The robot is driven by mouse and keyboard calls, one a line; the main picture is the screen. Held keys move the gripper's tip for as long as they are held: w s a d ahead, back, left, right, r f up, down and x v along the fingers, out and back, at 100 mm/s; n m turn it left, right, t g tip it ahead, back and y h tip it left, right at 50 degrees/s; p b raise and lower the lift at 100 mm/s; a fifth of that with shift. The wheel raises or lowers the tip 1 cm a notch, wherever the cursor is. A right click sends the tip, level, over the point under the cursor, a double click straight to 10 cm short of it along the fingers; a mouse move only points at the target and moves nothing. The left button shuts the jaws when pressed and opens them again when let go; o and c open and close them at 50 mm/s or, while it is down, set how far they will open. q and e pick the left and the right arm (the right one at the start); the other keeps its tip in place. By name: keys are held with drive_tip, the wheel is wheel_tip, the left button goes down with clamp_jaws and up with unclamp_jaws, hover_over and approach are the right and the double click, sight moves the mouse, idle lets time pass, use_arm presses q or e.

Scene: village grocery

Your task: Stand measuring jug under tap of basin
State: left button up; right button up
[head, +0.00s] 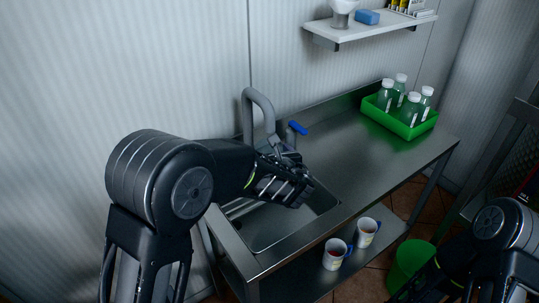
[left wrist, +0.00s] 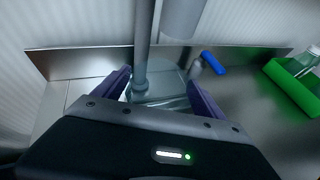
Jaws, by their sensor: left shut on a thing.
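The basin (head: 262,243) is a steel sink at the left end of a steel counter. Its grey tap (head: 248,118) arches up at the back, with a blue lever (head: 298,127), which also shows in the left wrist view (left wrist: 213,62). My left gripper (head: 290,188) is over the basin, in front of the tap. In the left wrist view, its purple fingers are shut on a clear see-through vessel (left wrist: 160,87), apparently the measuring jug, close to the tap's pipe (left wrist: 142,40). In the head view my gripper mostly hides it.
A green crate (head: 400,123) with several capped bottles stands at the counter's far right. Two mugs (head: 333,262) (head: 366,238) stand on the lower shelf. A green bucket (head: 408,262) is on the floor. A wall shelf (head: 375,28) hangs above. The mid-counter is clear.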

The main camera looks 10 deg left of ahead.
use_arm(q)
drive_tip(key=shift+f, duration=0.65)
drive_tip(key=shift+f, duration=0.2)
drive_tip(key=o, duration=1.4)
drive_tip(key=shift+o, duration=0.2)
drive_tip(key=shift+r, duration=0.1)
drive_tip(key=shift+r, duration=0.15)
drive_tip(key=b+v, duration=0.1)
drive_tip(key=v, duration=1.1)
